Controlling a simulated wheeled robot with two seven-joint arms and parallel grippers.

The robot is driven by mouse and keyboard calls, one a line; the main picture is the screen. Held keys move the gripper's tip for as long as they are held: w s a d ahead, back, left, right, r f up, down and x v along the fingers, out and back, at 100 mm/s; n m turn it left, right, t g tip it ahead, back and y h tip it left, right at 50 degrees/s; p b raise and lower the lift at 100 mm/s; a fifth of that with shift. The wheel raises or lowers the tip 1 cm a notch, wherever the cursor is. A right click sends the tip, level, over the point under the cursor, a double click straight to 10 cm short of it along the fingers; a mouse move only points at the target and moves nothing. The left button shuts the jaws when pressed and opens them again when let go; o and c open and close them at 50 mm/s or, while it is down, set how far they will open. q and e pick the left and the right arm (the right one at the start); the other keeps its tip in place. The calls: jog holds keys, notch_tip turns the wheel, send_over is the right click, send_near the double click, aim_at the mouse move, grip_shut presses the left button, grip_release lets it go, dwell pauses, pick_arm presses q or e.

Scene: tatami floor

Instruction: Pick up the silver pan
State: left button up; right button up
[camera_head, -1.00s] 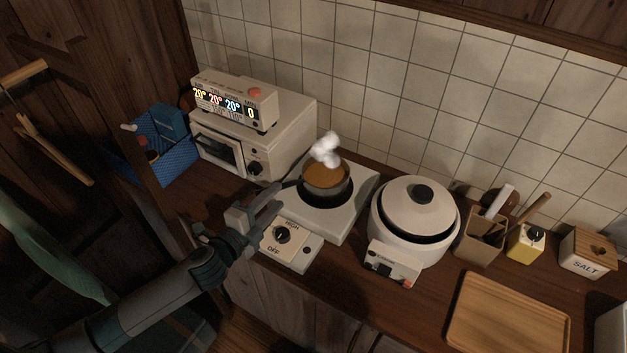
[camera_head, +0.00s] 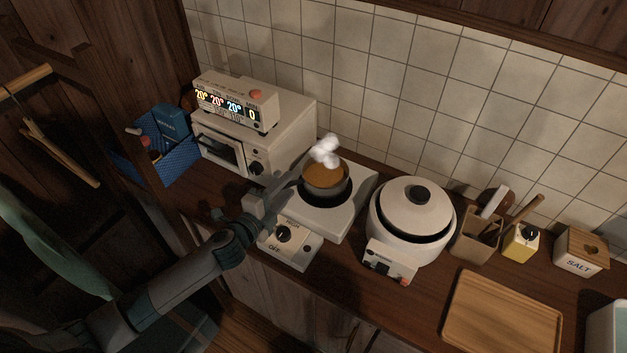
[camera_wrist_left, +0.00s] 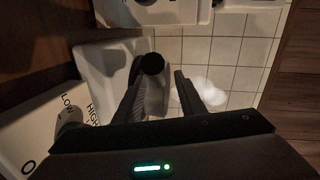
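The silver pan (camera_head: 325,189) stands upright on the stove's round burner, with brown liquid inside and white steam above it. Its handle side points to the lower left, towards my left gripper (camera_head: 272,193), which is just left of the pan above the stove's left edge. In the left wrist view the fingers of my left gripper (camera_wrist_left: 160,74) are apart. A dark rounded end (camera_wrist_left: 152,64), likely the pan's handle, shows between them; I cannot tell whether they touch it. My right gripper is not in view.
The white stove (camera_head: 330,221) has a knob panel in front. A toaster oven (camera_head: 240,150) stands behind left, and a rice cooker (camera_head: 412,218) close on the right. A wooden board (camera_head: 502,315), a utensil holder (camera_head: 475,246) and a salt box (camera_head: 581,250) are further right.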

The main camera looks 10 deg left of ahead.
pick_arm(q)
jog(key=shift+c, duration=0.3)
grip_shut()
jog(key=shift+r, duration=0.1)
notch_tip(320, 180, up, 10)
jog(key=b, duration=0.1)
dwell(0.5)
dwell(0.4)
